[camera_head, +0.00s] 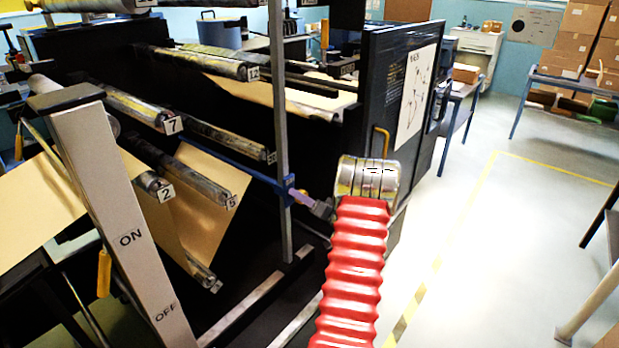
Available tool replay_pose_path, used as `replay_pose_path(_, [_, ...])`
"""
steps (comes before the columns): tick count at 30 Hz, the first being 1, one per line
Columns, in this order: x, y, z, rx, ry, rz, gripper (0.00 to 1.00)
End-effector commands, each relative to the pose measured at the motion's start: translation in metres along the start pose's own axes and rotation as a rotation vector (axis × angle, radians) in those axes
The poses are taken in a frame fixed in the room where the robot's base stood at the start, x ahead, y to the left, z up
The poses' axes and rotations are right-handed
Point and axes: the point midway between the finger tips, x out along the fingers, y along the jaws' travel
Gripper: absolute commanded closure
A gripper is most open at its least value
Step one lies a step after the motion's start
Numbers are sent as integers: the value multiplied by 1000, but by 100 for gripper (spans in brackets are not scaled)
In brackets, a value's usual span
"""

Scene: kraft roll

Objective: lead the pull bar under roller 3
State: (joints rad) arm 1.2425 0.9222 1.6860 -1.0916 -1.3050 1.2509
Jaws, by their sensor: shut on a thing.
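My gripper (321,209) shows small and grey left of my red ribbed arm, which hides part of it. It is shut on the pale purple end of the blue pull bar (262,179). The bar runs back and left from there, past a grey upright post, among the rollers; its far end is hidden. I cannot read a clear 3 on any roller tag. Rollers tagged 7 (135,107), 2 (138,172) and 12 (205,63) are readable. The tags on a middle roller (225,139) and a lower one (190,178) are hard to read.
Brown paper (205,205) hangs around the lower rollers, down to a bottom roller (200,272). A grey ON/OFF lever panel (120,220) stands front left. The grey post (279,120) stands close to the bar. A black cabinet (385,90) is behind my arm.

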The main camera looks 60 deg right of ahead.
Motion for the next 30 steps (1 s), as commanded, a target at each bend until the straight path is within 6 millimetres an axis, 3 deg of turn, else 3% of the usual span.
replay_pose_path(18, [4, -6, -71, -4, 2, 0, 100])
replay_pose_path(30, [5, -7, -80, -1, 2, 1, 100])
